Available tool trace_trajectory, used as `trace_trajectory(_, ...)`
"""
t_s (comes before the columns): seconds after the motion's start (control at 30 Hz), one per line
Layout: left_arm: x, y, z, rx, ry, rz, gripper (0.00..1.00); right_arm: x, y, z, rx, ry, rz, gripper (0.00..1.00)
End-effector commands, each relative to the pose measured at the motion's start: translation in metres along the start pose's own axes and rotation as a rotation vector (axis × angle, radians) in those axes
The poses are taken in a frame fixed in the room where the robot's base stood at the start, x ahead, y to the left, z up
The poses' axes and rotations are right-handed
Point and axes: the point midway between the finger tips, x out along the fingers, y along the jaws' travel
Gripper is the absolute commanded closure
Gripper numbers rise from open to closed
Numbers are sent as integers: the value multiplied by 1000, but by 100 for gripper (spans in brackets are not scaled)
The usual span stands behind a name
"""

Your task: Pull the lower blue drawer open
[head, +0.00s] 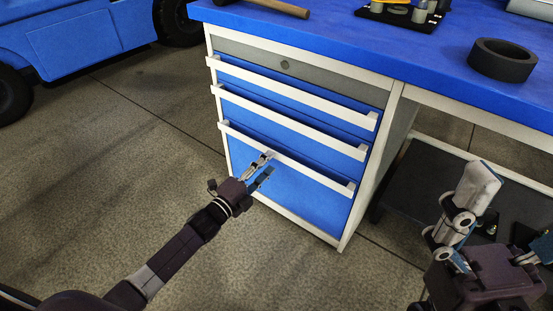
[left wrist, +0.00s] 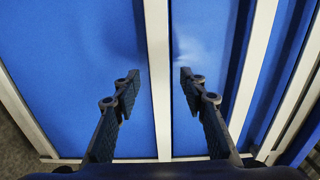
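The lower blue drawer (head: 290,192) is the bottom one in the cabinet in the head view, with a long white handle (head: 312,172) along its top edge. My left gripper (head: 266,167) is at this handle, left of its middle. In the left wrist view the handle (left wrist: 158,60) runs as a pale upright bar between the two dark fingertips (left wrist: 158,82). The fingers are apart, one on each side of the bar, with gaps showing. My right gripper (head: 468,210) is at the lower right of the head view, away from the drawer; its finger opening is unclear.
Two more blue drawers with white handles (head: 290,122) and a grey drawer (head: 330,75) are above. The blue worktop (head: 400,50) carries a black tape roll (head: 502,60) and a hammer (head: 280,8). A blue vehicle (head: 80,40) stands back left. The floor before the cabinet is clear.

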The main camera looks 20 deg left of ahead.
Motion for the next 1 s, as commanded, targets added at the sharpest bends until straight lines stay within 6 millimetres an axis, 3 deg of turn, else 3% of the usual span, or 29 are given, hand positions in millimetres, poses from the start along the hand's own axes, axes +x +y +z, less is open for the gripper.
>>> trace_trajectory(0.1, 22, 2, 0, 0, 0, -3, 61, 0, 0, 1, -4, 26, -10, 5)
trace_trajectory(0.3, 46, 2, 0, -2, -1, -1, 61, 6, -1, 2, -8, 55, -22, 5)
trace_trajectory(0.7, 54, 1, 0, -3, -1, 1, 61, 10, -2, 2, -9, 62, -27, 5)
trace_trajectory(1.0, 53, 1, 0, -3, -1, 1, 94, 10, -2, 2, -9, 62, -27, 5)
